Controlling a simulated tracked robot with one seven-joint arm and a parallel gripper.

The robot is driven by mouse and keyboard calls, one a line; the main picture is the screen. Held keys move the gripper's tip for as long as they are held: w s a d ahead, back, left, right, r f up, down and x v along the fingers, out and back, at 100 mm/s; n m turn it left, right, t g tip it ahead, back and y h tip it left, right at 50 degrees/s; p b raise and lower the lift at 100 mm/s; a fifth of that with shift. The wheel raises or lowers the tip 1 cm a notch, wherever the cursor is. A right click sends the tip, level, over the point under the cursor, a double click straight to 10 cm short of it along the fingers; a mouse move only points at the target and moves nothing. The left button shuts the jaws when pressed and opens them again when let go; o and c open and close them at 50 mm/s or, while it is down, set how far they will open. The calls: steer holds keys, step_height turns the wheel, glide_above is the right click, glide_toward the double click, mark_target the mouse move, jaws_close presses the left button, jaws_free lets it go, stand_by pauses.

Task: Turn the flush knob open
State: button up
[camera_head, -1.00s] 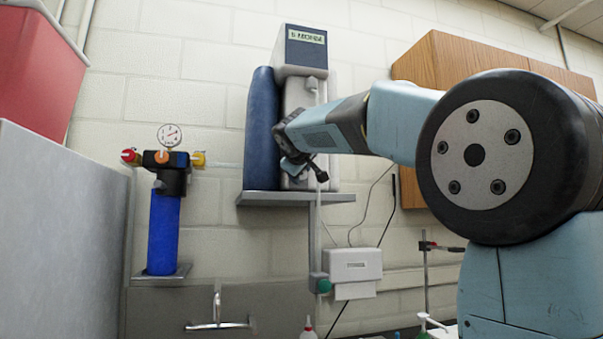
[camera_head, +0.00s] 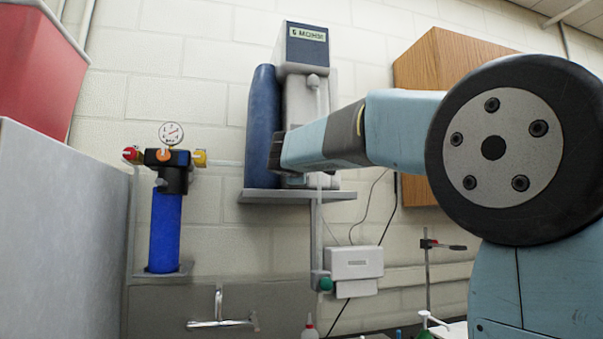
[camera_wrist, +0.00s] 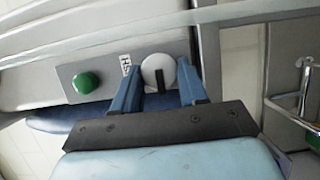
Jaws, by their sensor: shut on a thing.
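The flush knob (camera_wrist: 150,70) is a round white disc with a dark bar, on a grey panel (camera_wrist: 110,93) in the wrist view. A small printed label, too blurred to read fully, sits to its left. My gripper (camera_wrist: 158,80) has its two blue fingers on either side of the knob, shut on it. In the head view the grey unit with a dark blue display top (camera_head: 305,50) stands on a wall shelf (camera_head: 295,195). My forearm covers its lower front there, and the knob and fingers are hidden.
A green button (camera_wrist: 84,83) is left of the knob on the same panel. A tall dark blue cylinder (camera_head: 262,125) stands beside the unit. A blue filter with gauge (camera_head: 165,225) hangs farther left. A wooden cabinet (camera_head: 420,75) is behind my arm.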

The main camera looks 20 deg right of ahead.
steer(key=shift+a+f, duration=0.1)
steer(key=shift+f, duration=0.2)
steer(key=o, duration=0.8)
steer(key=shift+o, duration=1.1)
steer(key=shift+r, duration=0.15)
steer(key=shift+s, duration=0.1)
steer(key=v, duration=1.3)
steer(key=shift+s, duration=0.25)
